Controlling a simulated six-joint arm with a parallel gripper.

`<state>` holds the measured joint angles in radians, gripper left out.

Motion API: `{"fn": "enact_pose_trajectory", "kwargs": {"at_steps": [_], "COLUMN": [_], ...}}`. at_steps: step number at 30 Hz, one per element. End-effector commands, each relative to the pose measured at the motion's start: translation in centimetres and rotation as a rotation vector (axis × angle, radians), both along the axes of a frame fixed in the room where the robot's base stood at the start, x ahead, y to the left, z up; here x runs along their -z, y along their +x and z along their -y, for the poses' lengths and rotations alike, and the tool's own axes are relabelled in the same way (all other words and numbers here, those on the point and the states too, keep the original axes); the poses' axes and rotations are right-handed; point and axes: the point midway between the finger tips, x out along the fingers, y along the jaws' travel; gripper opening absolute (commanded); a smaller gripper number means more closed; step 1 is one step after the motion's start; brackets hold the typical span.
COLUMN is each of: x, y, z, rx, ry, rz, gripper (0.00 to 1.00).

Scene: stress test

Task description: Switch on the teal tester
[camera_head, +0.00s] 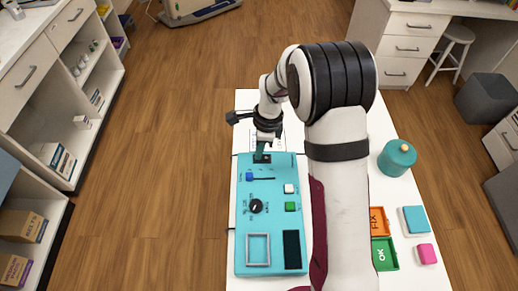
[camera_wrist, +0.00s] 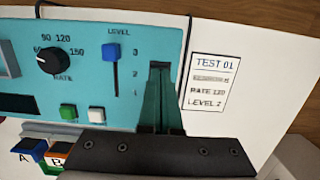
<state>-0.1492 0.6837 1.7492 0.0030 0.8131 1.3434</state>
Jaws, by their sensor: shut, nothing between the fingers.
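The teal tester (camera_head: 270,225) lies on the white table; its panel also fills much of the wrist view (camera_wrist: 80,92). My gripper (camera_head: 262,152) is at the tester's far end, over a dark switch area (camera_head: 262,158). In the wrist view my shut, empty fingers (camera_wrist: 159,95) cover most of that area, so the switch position and any contact cannot be told. The panel has a black RATE knob (camera_wrist: 52,60), a blue LEVEL slider (camera_wrist: 111,52) near the 3, a green button (camera_wrist: 68,112) and a white button (camera_wrist: 97,114).
A card (camera_wrist: 210,82) reads TEST 01, RATE 120, LEVEL 2. A cable (camera_wrist: 188,45) runs beside the tester.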

Motion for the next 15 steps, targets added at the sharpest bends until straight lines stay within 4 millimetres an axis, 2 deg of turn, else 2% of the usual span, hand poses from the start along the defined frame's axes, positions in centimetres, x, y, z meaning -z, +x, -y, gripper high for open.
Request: {"fn": "enact_pose_trajectory", "kwargs": {"at_steps": [15], "x": [0.38], "y": [-0.02], "z": [-0.16], "rx": [0.000], "ry": [0.000], "rz": [-0.001], "gripper": [0.00]}}
